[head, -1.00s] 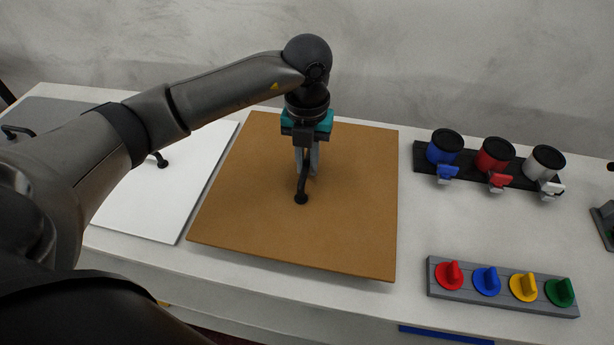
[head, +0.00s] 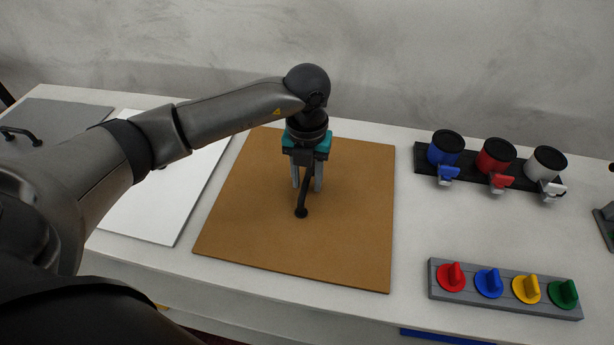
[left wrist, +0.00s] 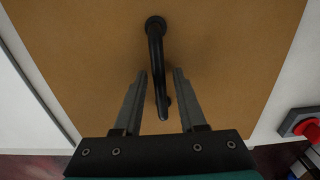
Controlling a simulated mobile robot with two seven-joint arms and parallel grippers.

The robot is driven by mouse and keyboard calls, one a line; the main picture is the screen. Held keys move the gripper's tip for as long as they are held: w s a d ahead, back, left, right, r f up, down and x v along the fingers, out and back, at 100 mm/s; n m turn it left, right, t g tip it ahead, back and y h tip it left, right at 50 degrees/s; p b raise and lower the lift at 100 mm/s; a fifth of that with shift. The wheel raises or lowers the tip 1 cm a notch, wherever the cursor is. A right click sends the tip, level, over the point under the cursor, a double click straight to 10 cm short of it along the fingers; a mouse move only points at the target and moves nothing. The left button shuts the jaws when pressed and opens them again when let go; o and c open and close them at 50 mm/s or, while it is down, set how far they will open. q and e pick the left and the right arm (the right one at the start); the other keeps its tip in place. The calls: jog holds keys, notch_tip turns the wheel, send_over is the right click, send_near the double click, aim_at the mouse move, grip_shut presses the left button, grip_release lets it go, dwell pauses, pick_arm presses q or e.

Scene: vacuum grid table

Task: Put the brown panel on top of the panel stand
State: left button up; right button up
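The brown panel (head: 250,215) lies flat at the middle of the table in the head view, with a black bar handle (head: 302,208) on top. It also fills much of the left wrist view (left wrist: 90,60). My left gripper (head: 306,188) is over the panel, pointing down. In the left wrist view its two fingers (left wrist: 160,72) are apart on either side of the handle, with gaps on both sides. No panel stand can be made out; whatever is under the panel is hidden. My right gripper is not in view.
A white panel (head: 150,215) and a grey panel (head: 60,115) with a handle lie to the left. A rack with blue, red and white cups (head: 495,155) stands at the back right. A grey strip with coloured knobs (head: 505,290) is at the front right.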

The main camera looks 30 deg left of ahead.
aim_at(307, 177)
pick_arm(q)
jog(key=shift+o, duration=0.3)
jog(key=shift+r, duration=0.1)
jog(key=shift+r, duration=0.4)
notch_tip(307, 177, up, 11)
jog(key=p, duration=0.1)
jog(key=shift+p, duration=0.4)
jog(key=shift+r, duration=0.1)
